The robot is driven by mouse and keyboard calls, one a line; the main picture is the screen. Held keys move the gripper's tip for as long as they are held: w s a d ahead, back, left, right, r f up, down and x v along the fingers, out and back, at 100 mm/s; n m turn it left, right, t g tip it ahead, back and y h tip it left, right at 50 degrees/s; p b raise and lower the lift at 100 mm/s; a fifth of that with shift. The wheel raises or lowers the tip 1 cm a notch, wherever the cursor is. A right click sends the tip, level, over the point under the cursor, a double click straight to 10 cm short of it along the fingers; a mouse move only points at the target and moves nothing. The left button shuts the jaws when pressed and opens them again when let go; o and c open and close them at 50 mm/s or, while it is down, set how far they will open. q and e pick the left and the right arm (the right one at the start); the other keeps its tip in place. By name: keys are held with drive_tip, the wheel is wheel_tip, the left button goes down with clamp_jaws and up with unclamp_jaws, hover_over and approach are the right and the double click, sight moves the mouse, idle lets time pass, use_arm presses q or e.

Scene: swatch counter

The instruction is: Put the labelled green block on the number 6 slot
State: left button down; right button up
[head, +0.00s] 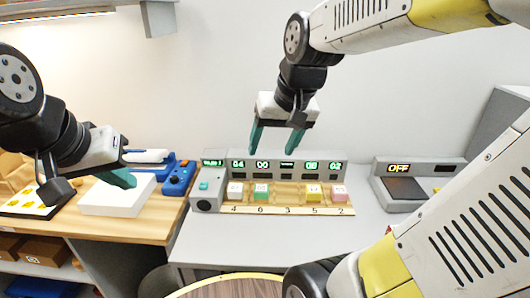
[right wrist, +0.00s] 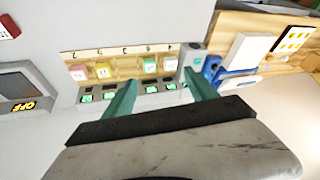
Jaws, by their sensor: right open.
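The green block (head: 261,188) with a pale label on top sits in the wooden slot strip (head: 287,198), above the number 6. It also shows in the right wrist view (right wrist: 149,65). A whitish block (head: 235,188) sits at 4, a yellow block (head: 313,190) at 5 and a pink block (head: 339,191) at 2. The slot at 3 is empty. My right gripper (head: 272,150) is open and empty, above and behind the strip, in front of the displays. My left gripper (head: 122,180) is over the white box; only one finger shows clearly.
A grey panel with lit displays (head: 287,164) stands behind the strip. A grey device reading OFF (head: 398,168) is at the right. The white box (head: 118,196) and a blue tool (head: 178,178) are on the wooden counter at left. The grey table front is clear.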

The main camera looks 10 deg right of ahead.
drive_tip(key=s+n+t, duration=0.1)
drive_tip(key=s, duration=0.5)
drive_tip(key=shift+s+a+r+t+y, duration=0.15)
drive_tip(key=shift+a+t+y, duration=0.15)
drive_tip(key=shift+a, duration=0.1)
